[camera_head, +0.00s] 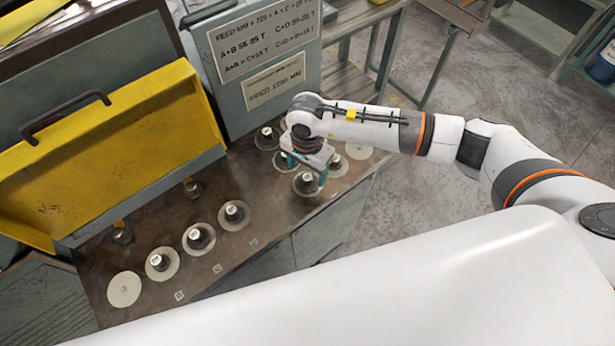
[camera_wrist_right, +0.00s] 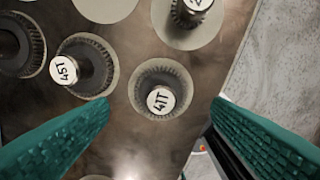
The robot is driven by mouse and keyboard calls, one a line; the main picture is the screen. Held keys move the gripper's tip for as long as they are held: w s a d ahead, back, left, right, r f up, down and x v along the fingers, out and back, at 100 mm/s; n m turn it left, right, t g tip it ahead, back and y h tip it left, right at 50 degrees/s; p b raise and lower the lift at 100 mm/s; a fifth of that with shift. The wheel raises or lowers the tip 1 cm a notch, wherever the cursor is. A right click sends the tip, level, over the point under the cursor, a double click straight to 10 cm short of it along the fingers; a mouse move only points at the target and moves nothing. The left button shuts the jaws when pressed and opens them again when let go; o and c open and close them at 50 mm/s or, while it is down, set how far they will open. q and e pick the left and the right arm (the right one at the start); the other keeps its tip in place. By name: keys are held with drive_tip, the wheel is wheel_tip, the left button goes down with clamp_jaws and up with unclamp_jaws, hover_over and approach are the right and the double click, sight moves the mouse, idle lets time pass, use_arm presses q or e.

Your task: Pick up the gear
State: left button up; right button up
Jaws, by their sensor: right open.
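Several dark gears with white-topped knobs stand on pale round discs on the brown bench. My right gripper (camera_head: 304,171) is open above the right-hand cluster, its teal fingers pointing down. One gear (camera_head: 306,184) shows just below it. In the right wrist view, a gear marked 41T (camera_wrist_right: 162,90) lies ahead between the two spread teal fingers and is not held. A gear marked 45T (camera_wrist_right: 80,66) stands to its left. A third gear (camera_wrist_right: 188,14) is cut off by the top edge. My left gripper is not in view.
The bench (camera_head: 262,215) has more gears (camera_head: 198,237) in a row at left, and an empty disc (camera_head: 124,289). A yellow machine cover (camera_head: 110,150) and a grey cabinet with signs (camera_head: 265,60) stand behind. The bench's right edge lies close to the gripper.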

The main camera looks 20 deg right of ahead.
sight(307, 177)
wheel_tip(307, 177, down, 4)
drive_tip(key=shift+r+p, duration=0.2)
drive_tip(key=shift+p, duration=0.55)
drive_tip(key=shift+f, duration=0.35)
drive_tip(key=shift+c, duration=0.5)
drive_tip(key=c, duration=1.1)
drive_tip(key=shift+c, duration=0.2)
drive_tip(key=shift+r, duration=0.2)
